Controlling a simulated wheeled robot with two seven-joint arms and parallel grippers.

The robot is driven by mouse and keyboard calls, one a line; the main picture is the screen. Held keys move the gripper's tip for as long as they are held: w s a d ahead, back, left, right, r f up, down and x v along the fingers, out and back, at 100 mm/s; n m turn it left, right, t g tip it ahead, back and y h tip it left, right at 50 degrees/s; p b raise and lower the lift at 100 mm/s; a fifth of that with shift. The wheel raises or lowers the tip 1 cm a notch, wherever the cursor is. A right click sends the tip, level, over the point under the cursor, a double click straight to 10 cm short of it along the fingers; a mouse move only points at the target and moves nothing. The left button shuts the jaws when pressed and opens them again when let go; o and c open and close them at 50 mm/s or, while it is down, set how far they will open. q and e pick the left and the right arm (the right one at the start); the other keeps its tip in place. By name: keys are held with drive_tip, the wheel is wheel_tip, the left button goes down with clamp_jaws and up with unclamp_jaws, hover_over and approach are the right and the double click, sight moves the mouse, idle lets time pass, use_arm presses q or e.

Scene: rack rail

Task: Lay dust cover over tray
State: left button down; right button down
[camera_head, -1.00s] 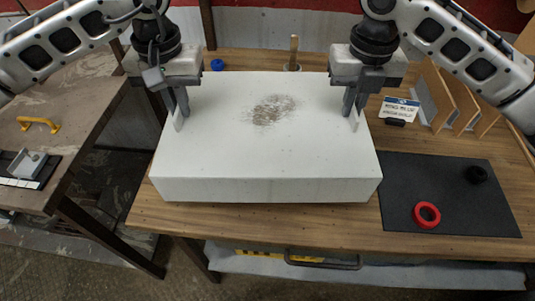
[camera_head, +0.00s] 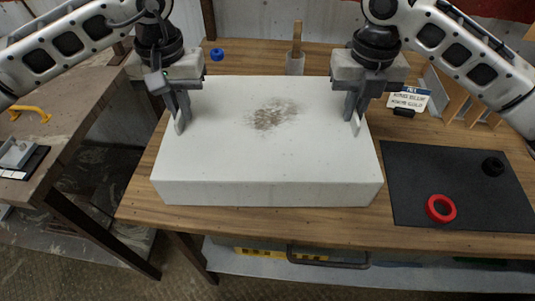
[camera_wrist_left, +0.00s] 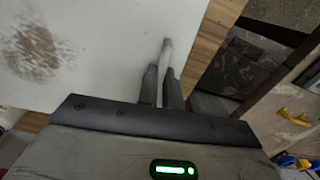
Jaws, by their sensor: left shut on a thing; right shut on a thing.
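The dust cover (camera_head: 265,155) looks like a broad white box shape with a grey-brown smudge on top, above the wooden table. My left gripper (camera_head: 181,118) is shut on a thin pale upright tab at the cover's left edge. The left wrist view shows the fingers (camera_wrist_left: 164,88) closed around this tab, with the cover (camera_wrist_left: 105,40) beside them. My right gripper (camera_head: 354,115) is shut on a similar tab at the right edge. The cover looks level. The tray is not visible; anything under the cover is hidden. I cannot tell whether the cover touches the table.
A dark mat (camera_head: 430,180) with a red ring (camera_head: 441,207) and a black ring (camera_head: 492,166) lies to the right. A small sign (camera_head: 408,99) and wooden dividers (camera_head: 465,98) stand behind it. A blue cap (camera_head: 217,54) and a holder (camera_head: 296,63) are at the back.

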use_arm(q)
drive_tip(key=c, duration=2)
unclamp_jaws()
drive_tip(key=shift+a+f, duration=0.1)
drive_tip(key=shift+f, duration=0.35)
use_arm(e)
drive_tip(key=c, duration=2)
unclamp_jaws()
drive_tip(key=shift+d+f, duration=0.1)
drive_tip(key=shift+f, duration=0.35)
use_arm(q)
drive_tip(key=o, duration=0.4)
drive_tip(key=shift+r, duration=0.15)
use_arm(e)
drive_tip(key=o, duration=0.4)
drive_tip(key=shift+r, duration=0.15)
use_arm(q)
drive_tip(key=shift+o, duration=0.2)
use_arm(e)
drive_tip(key=shift+o, duration=0.2)
drive_tip(key=shift+r, duration=0.1)
use_arm(q)
wheel_tip(320, 180, up, 12)
use_arm(e)
wheel_tip(320, 180, up, 12)
use_arm(q)
drive_tip(key=shift+s, duration=0.1)
use_arm(e)
drive_tip(key=shift+s, duration=0.1)
